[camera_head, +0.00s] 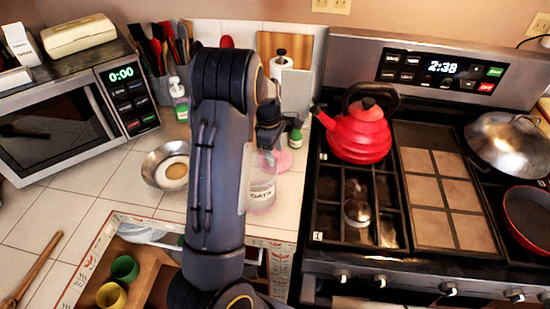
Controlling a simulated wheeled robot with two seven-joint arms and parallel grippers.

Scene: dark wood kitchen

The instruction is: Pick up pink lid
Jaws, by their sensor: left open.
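The pink lid (284,161) shows as a small pink patch on the tiled counter, just behind and right of a clear jar (262,194) labelled OATS. Part of the lid is hidden by the jar and my gripper. My left arm rises through the middle of the view and bends over toward the counter. My left gripper (268,142) is open and hangs above the jar, close to the lid. Its fingertips are small and partly hidden, so I cannot tell whether they touch anything. My right gripper is not in view.
A metal bowl (168,167) stands left of my arm. A green-capped bottle (296,135) stands behind the lid. The stove with a red kettle (360,133) is to the right, a microwave (75,105) to the left. An open drawer with cups (124,268) is in front.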

